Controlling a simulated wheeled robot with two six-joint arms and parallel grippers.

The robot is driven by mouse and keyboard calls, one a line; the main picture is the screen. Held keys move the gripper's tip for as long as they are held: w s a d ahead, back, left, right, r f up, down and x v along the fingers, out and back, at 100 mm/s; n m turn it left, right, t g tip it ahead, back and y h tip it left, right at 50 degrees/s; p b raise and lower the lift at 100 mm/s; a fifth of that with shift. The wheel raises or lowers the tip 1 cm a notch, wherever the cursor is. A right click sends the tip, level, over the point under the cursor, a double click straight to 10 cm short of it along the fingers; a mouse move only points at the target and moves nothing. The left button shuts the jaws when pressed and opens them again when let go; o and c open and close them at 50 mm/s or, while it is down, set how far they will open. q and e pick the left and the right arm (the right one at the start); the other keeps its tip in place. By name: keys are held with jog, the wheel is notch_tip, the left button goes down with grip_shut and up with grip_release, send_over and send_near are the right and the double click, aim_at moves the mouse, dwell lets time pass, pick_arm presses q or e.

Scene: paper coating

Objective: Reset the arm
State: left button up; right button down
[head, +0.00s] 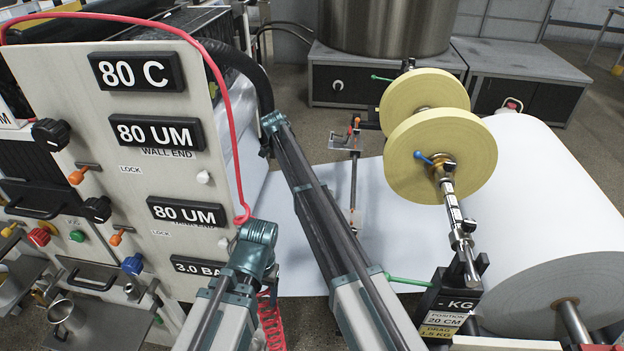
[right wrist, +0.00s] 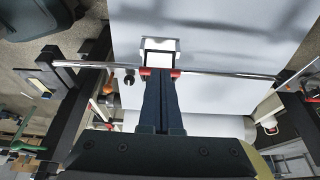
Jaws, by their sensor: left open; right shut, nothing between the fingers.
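My left arm (head: 232,285) comes in from the bottom and bends at a teal joint (head: 258,235) close to the white control panel. I cannot make out its gripper's fingers. My right arm (head: 320,210) reaches up from the bottom middle to a teal joint (head: 272,122) beside the panel. I cannot make out its gripper in the head view. In the right wrist view my right gripper (right wrist: 161,74) is shut and empty. Its dark fingers point up the picture towards a metal rod (right wrist: 225,75) that crosses in front of white paper (right wrist: 225,30).
The control panel (head: 185,90) with knobs and levers stands close on the left. Two yellow discs (head: 440,160) sit on a metal shaft (head: 462,225) at the right. A big white paper roll (head: 545,190) lies beyond it. A steel drum (head: 385,25) and grey cabinets (head: 525,70) stand behind.

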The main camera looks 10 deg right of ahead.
jog(key=a, duration=0.2)
jog(key=shift+w+a+r, duration=0.1)
jog(key=shift+w+a, duration=0.25)
jog(key=shift+a, duration=0.05)
jog(key=s+d+f+n+t+y, duration=0.1)
jog(key=s+d+n, duration=0.3)
jog(key=s+n, duration=0.55)
jog(key=s+d+n+y, duration=0.25)
jog(key=s+n, duration=0.25)
jog(key=s, duration=1)
jog(key=s+d+f+n+t+y, duration=0.1)
jog(key=s+d+n, duration=0.3)
jog(key=s+n, duration=0.55)
jog(key=s+a+r+p, duration=0.2)
jog(key=s+a+r, duration=0.1)
jog(key=s+a, duration=0.1)
jog(key=s+a+r+n+g+h+p, duration=0.1)
jog(key=s+a+r+p, duration=0.2)
jog(key=a, duration=0.3)
jog(key=shift+s+a+p, duration=0.25)
jog(key=shift+s+p, duration=0.1)
